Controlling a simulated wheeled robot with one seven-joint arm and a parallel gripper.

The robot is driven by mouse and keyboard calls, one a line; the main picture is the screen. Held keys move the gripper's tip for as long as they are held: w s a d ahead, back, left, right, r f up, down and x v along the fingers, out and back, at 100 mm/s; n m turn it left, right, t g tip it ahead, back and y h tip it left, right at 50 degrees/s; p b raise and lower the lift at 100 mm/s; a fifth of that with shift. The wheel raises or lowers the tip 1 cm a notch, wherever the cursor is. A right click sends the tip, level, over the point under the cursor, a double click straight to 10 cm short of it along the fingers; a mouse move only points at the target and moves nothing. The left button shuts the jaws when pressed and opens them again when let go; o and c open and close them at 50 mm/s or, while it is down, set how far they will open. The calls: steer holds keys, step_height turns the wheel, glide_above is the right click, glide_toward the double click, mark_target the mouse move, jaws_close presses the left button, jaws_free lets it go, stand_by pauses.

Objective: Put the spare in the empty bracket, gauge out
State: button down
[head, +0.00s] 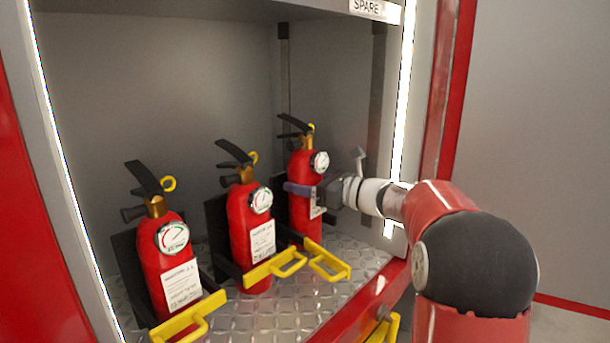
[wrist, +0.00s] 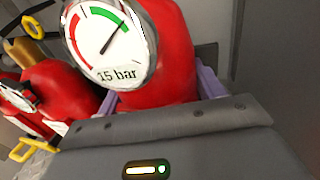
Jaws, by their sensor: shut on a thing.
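The right red extinguisher (head: 303,200) stands upright at the right of the cabinet, with a black lever, a yellow ring and a white label. My gripper (head: 318,189) is shut on its body from the right, with a purple finger across its front. Its round gauge (head: 319,162) faces outward, toward my arm's side. In the wrist view the gauge (wrist: 108,42) reads "15 bar", its needle by the green band. A yellow clamp handle (head: 328,260) projects forward at its foot. The bracket behind this extinguisher is hidden, so I cannot tell whether it is seated.
A middle extinguisher (head: 250,225) and a left extinguisher (head: 165,255) stand in black brackets, gauges outward, with yellow handles (head: 275,268) at the front. The cabinet's lit right edge (head: 403,90) is close to my arm. A "SPARE" label (head: 367,8) is on the shelf above.

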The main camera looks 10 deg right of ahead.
steer(key=shift+w+f, duration=0.15)
steer(key=shift+f, duration=0.9)
steer(key=shift+f+b, duration=0.15)
steer(key=shift+b, duration=0.15)
steer(key=shift+c, duration=1.1)
jaws_free()
steer(key=shift+f, duration=0.15)
